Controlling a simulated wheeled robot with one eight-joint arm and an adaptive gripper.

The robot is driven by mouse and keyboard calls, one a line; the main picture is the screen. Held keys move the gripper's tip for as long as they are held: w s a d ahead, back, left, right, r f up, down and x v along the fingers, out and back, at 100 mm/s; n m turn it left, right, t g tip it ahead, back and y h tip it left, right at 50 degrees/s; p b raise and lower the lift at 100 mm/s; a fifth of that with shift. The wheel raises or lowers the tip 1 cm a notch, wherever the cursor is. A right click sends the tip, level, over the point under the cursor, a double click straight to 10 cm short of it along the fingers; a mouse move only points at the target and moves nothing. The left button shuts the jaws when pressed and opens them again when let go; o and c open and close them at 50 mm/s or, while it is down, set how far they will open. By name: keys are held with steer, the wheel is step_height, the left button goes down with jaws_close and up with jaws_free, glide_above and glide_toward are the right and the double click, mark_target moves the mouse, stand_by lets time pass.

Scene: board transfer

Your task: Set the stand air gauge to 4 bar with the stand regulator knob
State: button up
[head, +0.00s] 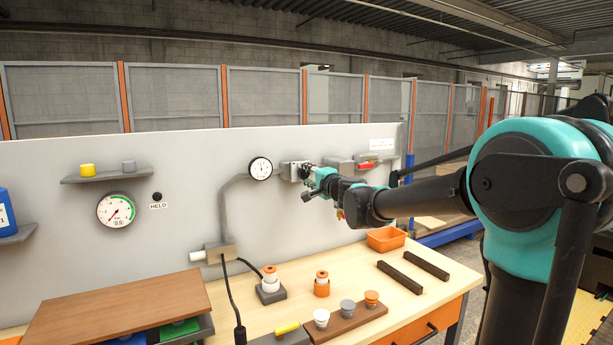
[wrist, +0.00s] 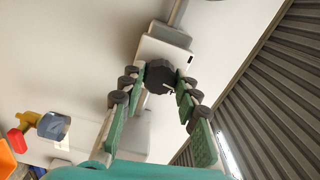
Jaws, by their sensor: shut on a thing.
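The stand air gauge (head: 260,168) is a round white dial with a black rim on the grey panel. Its needle shows, but the scale is too small to read. To its right is a pale regulator box (head: 290,171) joined by a grey pipe. In the wrist view the dark regulator knob (wrist: 160,77) stands out from the white box (wrist: 163,47). My gripper (head: 316,181) reaches the box from the right. In the wrist view my gripper (wrist: 161,82) has its green fingers on both sides of the knob, shut on it. In the head view the gripper hides the knob.
A box with a red part (head: 366,165) is right of my gripper. The bench below holds an orange tray (head: 386,238), dark bars (head: 400,277) and several small knobs and pegs.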

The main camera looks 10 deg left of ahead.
steer(key=shift+n, duration=0.6)
steer(key=o, duration=1.2)
steer(key=shift+c, duration=0.2)
steer(key=shift+s+d, duration=0.1)
steer(key=v, duration=1.1)
steer(key=shift+s+d, duration=0.2)
steer(key=shift+s, duration=0.1)
steer(key=shift+s+d, duration=0.1)
